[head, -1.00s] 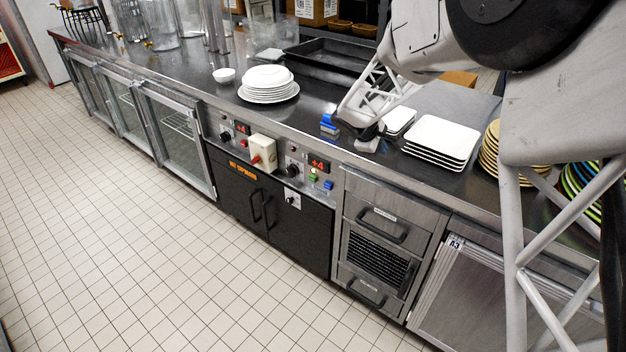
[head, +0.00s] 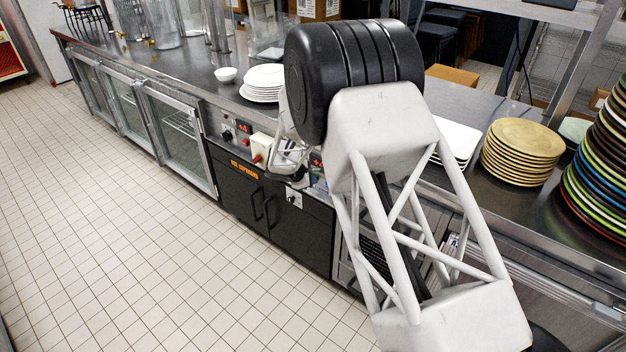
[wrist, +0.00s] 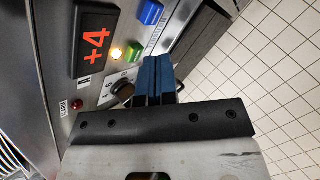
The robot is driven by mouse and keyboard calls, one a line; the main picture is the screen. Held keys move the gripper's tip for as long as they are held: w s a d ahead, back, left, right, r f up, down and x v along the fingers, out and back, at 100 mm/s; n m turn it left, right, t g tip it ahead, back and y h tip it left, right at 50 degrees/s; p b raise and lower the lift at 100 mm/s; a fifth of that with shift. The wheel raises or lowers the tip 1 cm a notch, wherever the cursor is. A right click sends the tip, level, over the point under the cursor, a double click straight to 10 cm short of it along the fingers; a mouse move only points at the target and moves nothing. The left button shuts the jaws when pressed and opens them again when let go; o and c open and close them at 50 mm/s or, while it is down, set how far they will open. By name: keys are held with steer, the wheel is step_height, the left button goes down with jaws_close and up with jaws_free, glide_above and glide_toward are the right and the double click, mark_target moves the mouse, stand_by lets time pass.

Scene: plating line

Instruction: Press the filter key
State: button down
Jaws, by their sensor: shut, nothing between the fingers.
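The wrist view shows a steel control panel (wrist: 58,18) with a blue key (wrist: 150,12) and a green key (wrist: 134,52). A small lamp beside the green key glows yellow-white (wrist: 116,53). The labels by the keys are too small to read, so I cannot tell which is the filter key. My gripper (wrist: 157,62) is shut, its blue fingers together and empty. It appears over the panel beside the black knob (wrist: 122,89), below the green key in the picture; contact cannot be told. In the head view my arm hides most of this panel.
The wrist view also shows a red +4 display (wrist: 95,40) and a red lamp (wrist: 76,104). In the head view, white plates (head: 262,82), tan plates (head: 522,150) and coloured plates (head: 598,165) stand on the counter. The tiled floor (head: 130,240) in front is clear.

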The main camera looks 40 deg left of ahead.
steer(key=s+a+f+n, duration=0.2)
steer(key=s+a+f, duration=0.2)
steer(key=a+f, duration=0.2)
step_height(320, 180, down, 2)
steer(key=shift+s+a+f+y, duration=0.1)
steer(key=shift+s+a+y, duration=0.15)
steer(key=shift+a+y, duration=0.05)
steer(key=shift+w, duration=0.15)
steer(key=w, duration=0.8)
steer(key=shift+w, duration=0.3)
steer(key=shift+w, duration=0.95)
stand_by(3.2)
steer(key=shift+s, duration=1)
steer(key=shift+s, duration=0.15)
